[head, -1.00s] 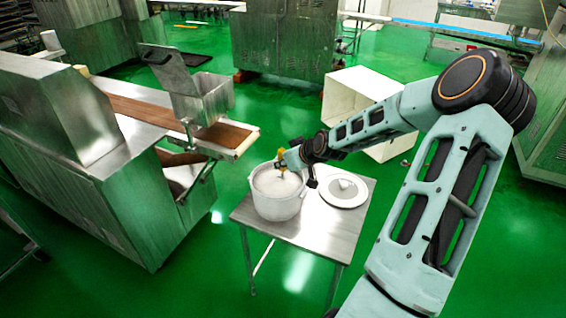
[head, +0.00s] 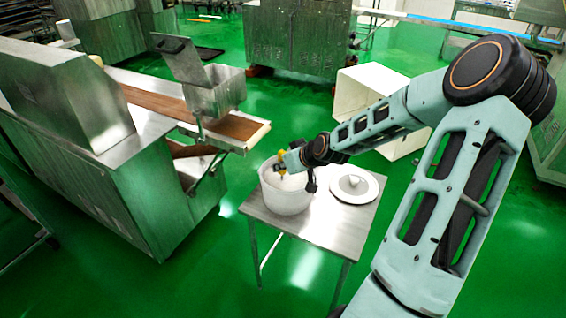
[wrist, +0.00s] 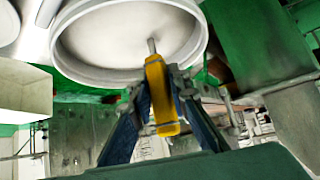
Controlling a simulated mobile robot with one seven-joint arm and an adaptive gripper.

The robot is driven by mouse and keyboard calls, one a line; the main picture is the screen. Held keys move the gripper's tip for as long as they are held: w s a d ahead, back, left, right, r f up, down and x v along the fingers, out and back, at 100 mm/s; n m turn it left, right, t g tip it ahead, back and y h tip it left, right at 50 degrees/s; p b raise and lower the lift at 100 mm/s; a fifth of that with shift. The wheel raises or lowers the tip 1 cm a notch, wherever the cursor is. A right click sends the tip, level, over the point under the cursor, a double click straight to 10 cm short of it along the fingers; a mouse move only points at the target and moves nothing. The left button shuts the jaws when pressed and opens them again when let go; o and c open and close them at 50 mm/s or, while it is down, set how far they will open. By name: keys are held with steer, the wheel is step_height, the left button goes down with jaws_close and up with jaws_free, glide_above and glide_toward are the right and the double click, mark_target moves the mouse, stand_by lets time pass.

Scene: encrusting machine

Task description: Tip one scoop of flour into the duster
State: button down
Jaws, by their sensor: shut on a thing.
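My gripper (head: 281,163) is shut on the yellow handle of the scoop (wrist: 160,92). In the wrist view the scoop's thin metal shaft runs from the handle to the flour (wrist: 115,35) in the white pot (head: 287,201). The scoop's bowl does not show, and I cannot tell how deep it sits. The pot stands on a small steel table and also shows in the wrist view (wrist: 85,68). The duster appears to be the metal hopper (head: 216,93) over the brown belt, left of and beyond the pot. Its lid stands raised; its inside is mostly hidden.
A round white lid (head: 372,190) lies on the steel table (head: 318,228), right of the pot. The encrusting machine with its brown belt (head: 150,97) fills the left. A white crate (head: 357,106) lies behind the table. Green floor is open between machine and table.

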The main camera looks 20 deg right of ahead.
steer(key=shift+w+d+m+g+y+p, duration=0.3)
steer(key=shift+d+m+y+p, duration=0.35)
steer(key=shift+p, duration=1.35)
steer(key=shift+w+d+f+y+p, duration=0.1)
steer(key=shift+d+f+y+p, duration=0.05)
steer(key=shift+d+y+p, duration=0.4)
steer(key=w+d+m+g+y+b, duration=0.2)
steer(key=d+m+y+b, duration=0.2)
steer(key=d+y+b, duration=0.15)
step_height(320, 180, up, 7)
steer(key=y+p, duration=0.1)
steer(key=p, duration=0.1)
steer(key=shift+w+d+y, duration=0.25)
steer(key=shift+d+y, duration=0.1)
steer(key=shift+d, duration=0.1)
steer(key=shift+m, duration=0.25)
